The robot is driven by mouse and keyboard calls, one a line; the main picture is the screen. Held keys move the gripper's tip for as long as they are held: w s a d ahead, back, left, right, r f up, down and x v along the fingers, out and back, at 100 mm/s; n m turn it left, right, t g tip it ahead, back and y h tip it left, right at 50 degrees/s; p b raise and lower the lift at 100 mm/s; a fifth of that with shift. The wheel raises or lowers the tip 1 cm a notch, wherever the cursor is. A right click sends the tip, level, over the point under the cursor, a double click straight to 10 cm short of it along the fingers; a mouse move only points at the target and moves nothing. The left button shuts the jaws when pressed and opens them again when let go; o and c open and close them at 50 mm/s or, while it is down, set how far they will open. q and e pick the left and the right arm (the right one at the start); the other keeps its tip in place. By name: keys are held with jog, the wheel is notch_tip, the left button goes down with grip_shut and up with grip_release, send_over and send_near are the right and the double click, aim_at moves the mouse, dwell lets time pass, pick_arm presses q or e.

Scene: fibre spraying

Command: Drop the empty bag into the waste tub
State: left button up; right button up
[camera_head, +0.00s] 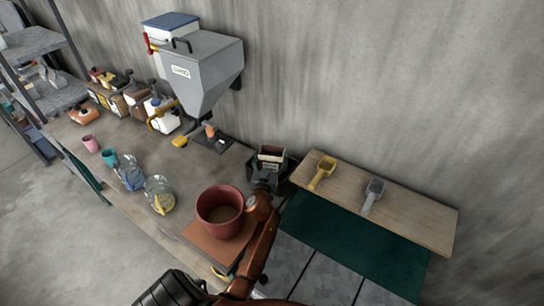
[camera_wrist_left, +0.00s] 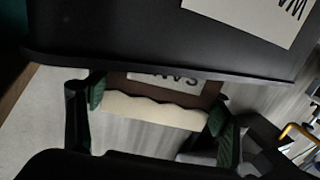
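The dark waste tub (camera_head: 257,183) stands at the right end of the bench. The empty bag (camera_head: 271,153), brown with a pale label and a cream torn top, is upright at the tub, its top above the rim. In the left wrist view the bag (camera_wrist_left: 150,109) spans between the green finger pads of my left gripper (camera_wrist_left: 157,105). The pads appear to touch its two sides. The tub's black wall (camera_wrist_left: 140,35) hides the bag's lower part. In the head view the gripper (camera_head: 264,180) is dark and partly hidden. My right gripper is out of view.
A red bucket (camera_head: 219,203) stands left of my left arm. A wooden shelf (camera_head: 405,214) with yellow and grey scoops lies right.

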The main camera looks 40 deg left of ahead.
pick_arm(q)
jog(key=o, duration=0.4)
jog(key=shift+o, duration=0.2)
jog(key=shift+r+p, duration=0.5)
jog(key=shift+r, duration=0.05)
jog(key=shift+s+d+r, duration=0.15)
jog(key=shift+s, duration=0.15)
jog(key=v, duration=0.6)
jog(key=shift+s+d, duration=0.2)
jog(key=shift+s, duration=0.2)
